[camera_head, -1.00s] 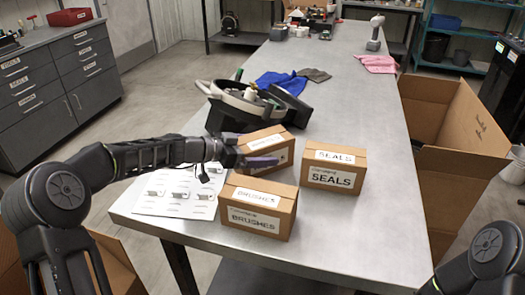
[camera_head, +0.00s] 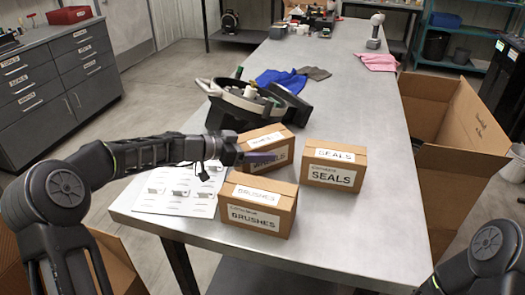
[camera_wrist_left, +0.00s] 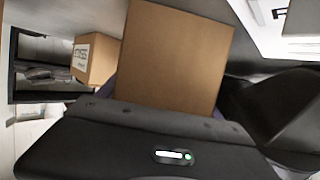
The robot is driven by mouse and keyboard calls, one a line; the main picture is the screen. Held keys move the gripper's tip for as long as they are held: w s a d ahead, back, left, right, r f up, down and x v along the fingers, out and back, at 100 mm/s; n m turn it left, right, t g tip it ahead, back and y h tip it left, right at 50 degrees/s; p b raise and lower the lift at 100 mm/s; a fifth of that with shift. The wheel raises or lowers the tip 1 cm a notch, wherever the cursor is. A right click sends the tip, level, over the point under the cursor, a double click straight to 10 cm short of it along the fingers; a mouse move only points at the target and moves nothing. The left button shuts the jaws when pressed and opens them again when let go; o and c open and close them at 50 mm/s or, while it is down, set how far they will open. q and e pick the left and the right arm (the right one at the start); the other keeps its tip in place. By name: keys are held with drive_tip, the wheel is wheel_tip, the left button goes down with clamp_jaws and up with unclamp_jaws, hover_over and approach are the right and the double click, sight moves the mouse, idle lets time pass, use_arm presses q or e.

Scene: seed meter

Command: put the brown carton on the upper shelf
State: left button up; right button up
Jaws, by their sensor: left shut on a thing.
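Three brown cartons are on the grey table. One is labelled BRUSHES (camera_head: 258,222), one SEALS (camera_head: 334,178), and a rear-left carton (camera_head: 283,152) has a label partly hidden by my gripper. My left gripper (camera_head: 260,157) is shut on this rear-left carton, with a finger across its front face. In the left wrist view the held carton (camera_wrist_left: 178,55) fills the space beyond the gripper body, and a labelled carton (camera_wrist_left: 97,60) shows to its left. I cannot tell whether the held carton is clear of the table. My right gripper is out of view.
A round black-and-white seed meter (camera_head: 250,98) is just behind the cartons. A printed sheet (camera_head: 176,192) lies at left. Blue (camera_head: 282,80) and pink (camera_head: 377,61) cloths lie farther back. A large open cardboard box (camera_head: 450,125) stands right of the table. A teal shelf rack (camera_head: 462,30) is at back right.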

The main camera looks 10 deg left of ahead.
use_arm(q)
drive_tip(key=shift+r, duration=0.1)
drive_tip(key=c, duration=1.1)
drive_tip(key=shift+r, duration=0.15)
drive_tip(key=shift+c, duration=0.2)
wheel_tip(320, 180, up, 18)
idle(0.4)
